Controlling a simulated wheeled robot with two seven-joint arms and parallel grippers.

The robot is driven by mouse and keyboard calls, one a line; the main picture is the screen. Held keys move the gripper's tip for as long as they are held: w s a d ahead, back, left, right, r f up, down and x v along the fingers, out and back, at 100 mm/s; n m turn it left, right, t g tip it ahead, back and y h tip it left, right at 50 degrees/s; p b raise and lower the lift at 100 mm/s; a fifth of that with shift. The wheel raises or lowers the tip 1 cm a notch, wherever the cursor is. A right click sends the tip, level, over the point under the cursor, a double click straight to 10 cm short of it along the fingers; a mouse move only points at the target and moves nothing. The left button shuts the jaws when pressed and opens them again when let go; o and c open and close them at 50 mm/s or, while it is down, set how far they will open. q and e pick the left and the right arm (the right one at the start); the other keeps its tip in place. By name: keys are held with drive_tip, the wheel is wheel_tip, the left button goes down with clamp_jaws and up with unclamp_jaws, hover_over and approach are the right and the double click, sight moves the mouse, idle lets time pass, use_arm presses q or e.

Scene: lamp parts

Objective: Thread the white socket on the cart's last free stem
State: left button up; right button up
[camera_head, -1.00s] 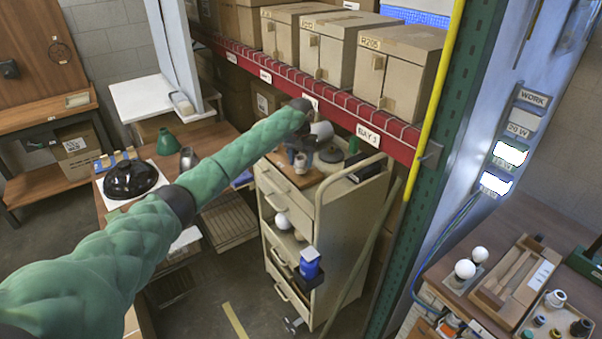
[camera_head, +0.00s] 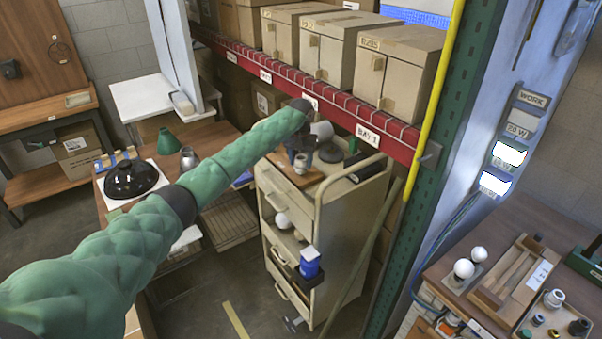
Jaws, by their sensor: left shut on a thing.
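The cart (camera_head: 335,235) is a beige cabinet with drawers and open shelves, standing below the red rack beam. My green left arm reaches across from the left to the cart top. My left gripper (camera_head: 302,156) is low over the brown board (camera_head: 285,172) on that top, small and partly hidden by its own wrist. It is shut on a small whitish piece, seemingly the white socket (camera_head: 300,162). Whether this piece is around a stem, touching one or above it cannot be told. The stems are too small or hidden to make out. My right gripper is out of view.
The red shelf beam (camera_head: 300,90) with boxes hangs close above the cart. A yellow pole (camera_head: 435,100) and green post stand right of it. A dark object (camera_head: 362,166) lies on the cart top's right side. A table with a black dome (camera_head: 131,178) stands left.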

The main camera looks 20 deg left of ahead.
use_arm(q)
drive_tip(key=shift+s+f, duration=0.15)
drive_tip(key=shift+f, duration=0.15)
drive_tip(key=shift+m+p, duration=0.3)
drive_tip(key=shift+m, duration=1.4)
drive_tip(key=m, duration=0.1)
drive_tip(key=m+p, duration=0.1)
drive_tip(key=m, duration=0.1)
drive_tip(key=shift+f+m, duration=0.2)
drive_tip(key=shift+m, duration=0.6)
drive_tip(key=m, duration=0.6)
